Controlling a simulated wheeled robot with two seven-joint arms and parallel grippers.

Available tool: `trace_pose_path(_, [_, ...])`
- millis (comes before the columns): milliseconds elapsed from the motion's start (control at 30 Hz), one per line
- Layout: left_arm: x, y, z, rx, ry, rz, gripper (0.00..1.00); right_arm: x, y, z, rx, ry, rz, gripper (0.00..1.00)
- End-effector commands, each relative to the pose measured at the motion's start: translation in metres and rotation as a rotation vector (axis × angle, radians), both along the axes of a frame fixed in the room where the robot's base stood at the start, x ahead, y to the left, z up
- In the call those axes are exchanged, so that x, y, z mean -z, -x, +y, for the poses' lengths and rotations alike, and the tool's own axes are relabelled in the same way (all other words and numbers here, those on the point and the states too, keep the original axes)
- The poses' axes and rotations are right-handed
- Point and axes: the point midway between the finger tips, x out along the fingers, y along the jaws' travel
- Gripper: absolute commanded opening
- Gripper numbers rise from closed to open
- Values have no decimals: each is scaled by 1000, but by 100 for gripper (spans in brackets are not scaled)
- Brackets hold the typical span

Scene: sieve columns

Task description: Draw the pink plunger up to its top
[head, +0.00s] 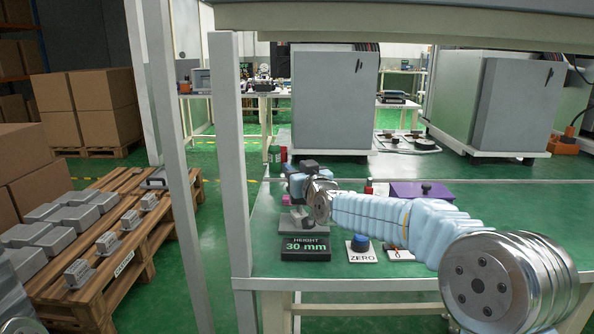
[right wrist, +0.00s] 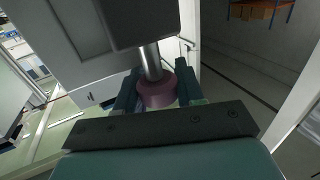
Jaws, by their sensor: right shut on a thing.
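The pink plunger (right wrist: 157,94) shows in the right wrist view as a short dull-pink cylinder with a metal rod against it. My right gripper (right wrist: 156,88) is shut on it, one dark finger on each side. In the head view my right gripper (head: 299,184) is at the left part of the green bench, seen partly behind my own wrist. A small pink part (head: 286,201) shows just below it. A height display (head: 305,247) in front reads 30 mm. Most of the plunger's column is hidden. My left gripper is not in view.
A blue button (head: 361,244) on a plate marked ZERO is right of the display. A purple box (head: 422,190) with a dark knob stands behind my right forearm. A pale upright post (head: 232,180) stands at the bench's left edge. The bench's right side is clear.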

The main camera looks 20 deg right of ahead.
Motion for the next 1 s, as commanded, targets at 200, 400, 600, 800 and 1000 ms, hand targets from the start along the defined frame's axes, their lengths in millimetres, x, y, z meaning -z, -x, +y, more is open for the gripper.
trace_pose_path(200, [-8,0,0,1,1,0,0,-23,0,0,0,0,-2,0])
trace_pose_path(400, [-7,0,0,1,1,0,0,-24,0,0,1,0,-4,0])
trace_pose_path(600, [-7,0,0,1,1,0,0,-24,0,0,1,-1,-5,59])
trace_pose_path(800, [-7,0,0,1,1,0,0,-23,0,0,0,0,-2,59])
trace_pose_path(1000, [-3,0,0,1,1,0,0,-22,10,-1,0,-2,-2,59])
